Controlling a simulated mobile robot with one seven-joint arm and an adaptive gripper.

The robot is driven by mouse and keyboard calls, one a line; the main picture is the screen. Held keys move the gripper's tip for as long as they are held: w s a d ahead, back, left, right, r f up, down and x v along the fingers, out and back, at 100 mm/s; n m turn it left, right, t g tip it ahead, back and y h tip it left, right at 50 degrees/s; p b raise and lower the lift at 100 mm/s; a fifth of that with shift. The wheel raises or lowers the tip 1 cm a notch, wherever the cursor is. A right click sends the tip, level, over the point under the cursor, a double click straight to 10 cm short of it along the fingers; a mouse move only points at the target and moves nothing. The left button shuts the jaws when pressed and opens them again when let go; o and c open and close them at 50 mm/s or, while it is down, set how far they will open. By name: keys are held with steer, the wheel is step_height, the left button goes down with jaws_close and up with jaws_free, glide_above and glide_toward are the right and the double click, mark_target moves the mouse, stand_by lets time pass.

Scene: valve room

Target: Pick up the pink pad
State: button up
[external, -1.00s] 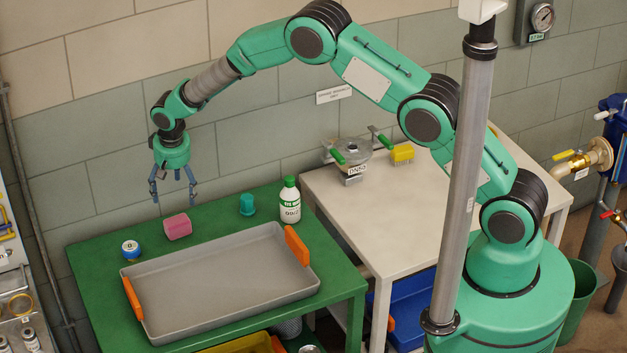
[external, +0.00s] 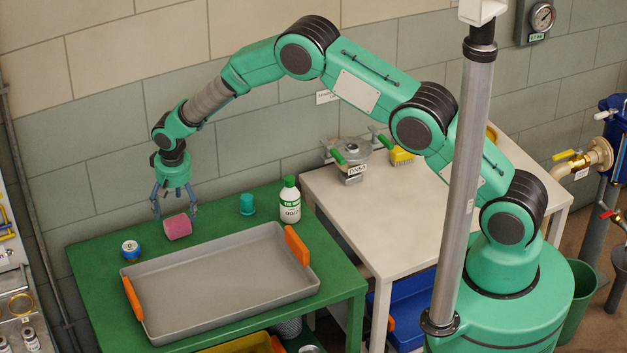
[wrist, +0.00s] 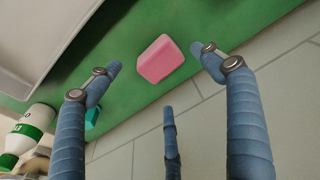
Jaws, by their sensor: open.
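The pink pad (external: 177,226) lies on the green table (external: 96,262), behind the grey tray. It also shows in the wrist view (wrist: 160,59), between the fingertips and a little beyond them. My gripper (external: 174,212) is open and empty, pointing down just above the pad, with its blue fingers spread to either side. In the wrist view my gripper (wrist: 160,70) shows three fingers apart, none clearly touching the pad.
A grey tray (external: 215,285) with orange handles fills the table's front. The wall is close behind.

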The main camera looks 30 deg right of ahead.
mark_target(177, 220)
steer(key=shift+w+f, duration=0.2)
steer(key=shift+f, duration=0.8)
steer(key=shift+w+a+f, duration=0.1)
steer(key=shift+w+f, duration=0.05)
steer(key=shift+f, duration=1.15)
steer(key=shift+w+f, duration=0.15)
steer(key=shift+f, duration=1.1)
steer(key=shift+c, duration=0.5)
steer(key=c, duration=1.1)
